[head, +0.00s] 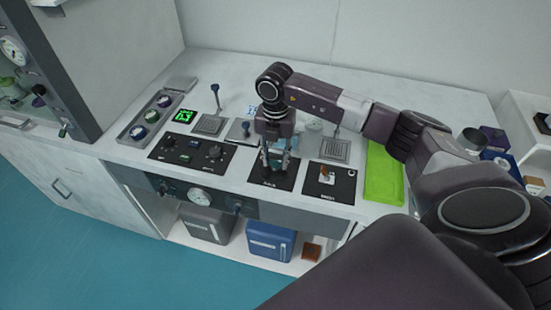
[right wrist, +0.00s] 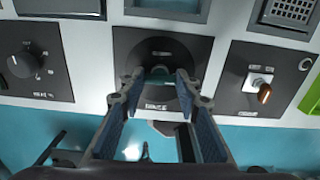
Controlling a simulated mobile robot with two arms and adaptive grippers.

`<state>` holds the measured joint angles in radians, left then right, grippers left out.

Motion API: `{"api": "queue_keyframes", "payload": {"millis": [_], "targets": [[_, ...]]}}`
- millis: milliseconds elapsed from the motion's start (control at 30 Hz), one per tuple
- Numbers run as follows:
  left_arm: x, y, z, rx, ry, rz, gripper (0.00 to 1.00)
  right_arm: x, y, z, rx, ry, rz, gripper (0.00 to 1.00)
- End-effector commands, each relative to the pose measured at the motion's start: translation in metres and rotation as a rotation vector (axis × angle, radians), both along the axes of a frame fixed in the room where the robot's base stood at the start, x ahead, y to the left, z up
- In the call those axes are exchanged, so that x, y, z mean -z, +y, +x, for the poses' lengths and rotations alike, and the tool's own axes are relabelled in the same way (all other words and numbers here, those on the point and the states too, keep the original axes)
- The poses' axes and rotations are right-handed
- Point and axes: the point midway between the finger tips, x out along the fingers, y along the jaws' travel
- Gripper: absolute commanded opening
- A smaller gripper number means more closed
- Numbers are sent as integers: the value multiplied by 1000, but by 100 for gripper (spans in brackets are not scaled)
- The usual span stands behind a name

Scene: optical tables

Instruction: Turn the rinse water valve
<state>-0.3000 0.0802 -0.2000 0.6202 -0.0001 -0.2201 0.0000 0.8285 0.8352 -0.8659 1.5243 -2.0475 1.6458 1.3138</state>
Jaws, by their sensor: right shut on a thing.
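My right gripper (head: 277,160) points down over a black panel (head: 270,184) on the worktop. In the right wrist view its fingers (right wrist: 157,92) are closed around the valve handle at the panel's middle. The handle is mostly hidden by the fingers; a teal bit of the valve (right wrist: 158,74) shows between them, over a dark round base. My left gripper is not in view.
To the right is a black panel with a small orange-tipped lever (right wrist: 264,93), then a green tray (head: 384,175). A black knob panel (head: 192,150) is at left. Upright sticks with knobs (head: 215,98) stand behind. Blue and grey bins (head: 270,243) sit below the counter.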

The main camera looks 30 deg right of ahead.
Motion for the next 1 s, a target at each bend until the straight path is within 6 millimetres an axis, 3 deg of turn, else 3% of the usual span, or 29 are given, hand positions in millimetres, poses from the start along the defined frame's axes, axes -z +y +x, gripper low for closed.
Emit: {"api": "queue_keyframes", "payload": {"millis": [267,1000], "targets": [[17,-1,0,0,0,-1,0,2,-1,1,-177,-3,-1,6],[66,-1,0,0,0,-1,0,2,-1,1,-877,-3,-2,6]]}}
